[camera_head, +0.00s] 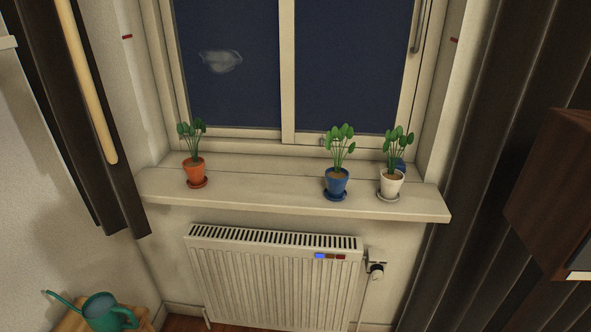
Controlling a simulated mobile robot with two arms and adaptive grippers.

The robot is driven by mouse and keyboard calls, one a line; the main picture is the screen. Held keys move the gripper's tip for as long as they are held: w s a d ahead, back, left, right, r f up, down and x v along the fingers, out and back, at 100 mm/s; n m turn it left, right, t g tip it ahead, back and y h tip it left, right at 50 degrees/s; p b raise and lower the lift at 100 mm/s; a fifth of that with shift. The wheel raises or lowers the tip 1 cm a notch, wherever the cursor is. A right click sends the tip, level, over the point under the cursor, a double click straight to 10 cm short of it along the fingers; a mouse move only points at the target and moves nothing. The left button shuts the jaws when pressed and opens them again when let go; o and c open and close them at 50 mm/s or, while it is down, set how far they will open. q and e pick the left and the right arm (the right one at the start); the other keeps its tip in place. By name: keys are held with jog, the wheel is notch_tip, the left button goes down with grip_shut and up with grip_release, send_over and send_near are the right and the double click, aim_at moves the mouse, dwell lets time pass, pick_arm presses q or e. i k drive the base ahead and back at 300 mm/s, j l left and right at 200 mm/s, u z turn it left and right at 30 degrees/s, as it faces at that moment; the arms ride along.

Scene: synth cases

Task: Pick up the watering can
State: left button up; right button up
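The teal watering can (101,311) stands on a small wooden surface (72,322) at the bottom left of the head view. Its long spout points left and up, and its handle is on the right. The bottom edge of the picture is close below the can. Neither of my grippers is in view.
The window sill (255,192) holds an orange pot (194,171), a blue pot (337,182) and a white pot (391,185), each with a green plant. A radiator (275,283) with a valve (376,271) is below. Dark curtains flank the window; a brown box-like thing (552,185) is right.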

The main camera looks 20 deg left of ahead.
aim_at(102, 312)
jog(key=u, duration=2.1)
